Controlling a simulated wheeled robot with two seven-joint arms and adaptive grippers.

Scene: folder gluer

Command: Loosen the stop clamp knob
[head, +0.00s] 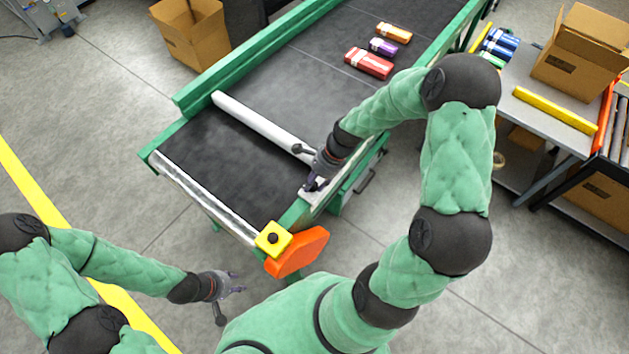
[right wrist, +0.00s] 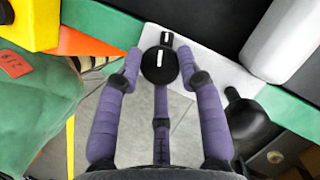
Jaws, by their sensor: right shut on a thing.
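The stop clamp knob (right wrist: 158,64) is round and black with a white mark, seen in the right wrist view above a pale plate (right wrist: 205,68) at the green side rail. My right gripper (right wrist: 159,66) has its purple fingers on either side of the knob and is shut on it. A white stop bar (head: 258,120) lies across the dark belt. My left gripper (head: 238,283) is open and empty, off the conveyor's near end.
A yellow box with a black button (head: 273,239) and an orange part (head: 299,252) sit at the conveyor's near corner. Red (head: 369,63), purple (head: 383,46) and orange (head: 395,33) cartons lie on the belt beyond the bar. A side table (head: 535,122) stands at the right.

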